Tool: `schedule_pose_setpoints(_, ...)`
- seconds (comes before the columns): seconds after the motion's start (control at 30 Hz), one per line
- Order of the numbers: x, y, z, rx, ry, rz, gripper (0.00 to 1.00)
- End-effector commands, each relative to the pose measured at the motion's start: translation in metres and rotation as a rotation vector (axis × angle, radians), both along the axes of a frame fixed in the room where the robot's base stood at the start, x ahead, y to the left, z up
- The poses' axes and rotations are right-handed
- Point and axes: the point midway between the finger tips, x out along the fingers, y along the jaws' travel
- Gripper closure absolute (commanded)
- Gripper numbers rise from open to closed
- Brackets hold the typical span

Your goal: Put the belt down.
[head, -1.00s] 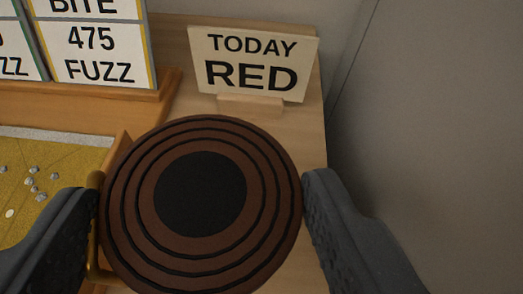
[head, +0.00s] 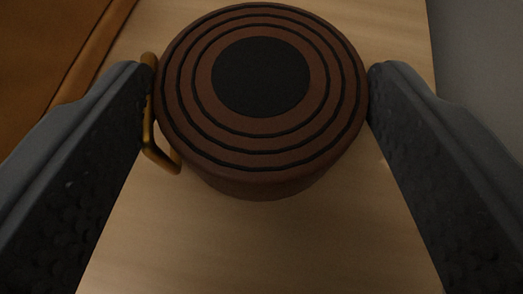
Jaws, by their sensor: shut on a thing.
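The belt (head: 262,185) is a brown leather coil, rolled up round, with dark rings and a black centre on its top face. A brass-coloured buckle (head: 149,120) sticks out on its left side. My gripper (head: 262,85) is shut on the belt, with one dark finger at the left by the buckle and the other at the right. The coil lies flat side up over a light wooden surface (head: 260,245). I cannot tell whether its underside touches the wood.
A darker orange-brown wooden piece (head: 50,40) with a raised edge is at the upper left. A grey wall (head: 480,60) is at the right, beyond the wood's right edge. The wood in front of the belt is clear.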

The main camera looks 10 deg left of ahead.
Motion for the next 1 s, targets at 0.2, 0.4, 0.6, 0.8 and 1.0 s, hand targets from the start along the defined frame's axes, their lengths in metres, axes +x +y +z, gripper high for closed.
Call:
schedule_pose_setpoints(0.2, 0.0, -0.001, -0.003, 0.0, -0.003, -0.001, 0.62)
schedule_pose_setpoints(0.4, 0.0, 0.0, -0.003, 0.0, -0.003, 0.0, 0.14)
schedule_pose_setpoints(0.6, 0.0, 0.0, -0.002, 0.0, -0.003, 0.0, 0.14)
schedule_pose_setpoints(0.8, -0.011, -0.002, 0.007, 0.0, -0.006, 0.0, 0.14)
schedule_pose_setpoints(1.0, -0.039, -0.008, 0.019, 0.001, -0.002, -0.001, 0.14)
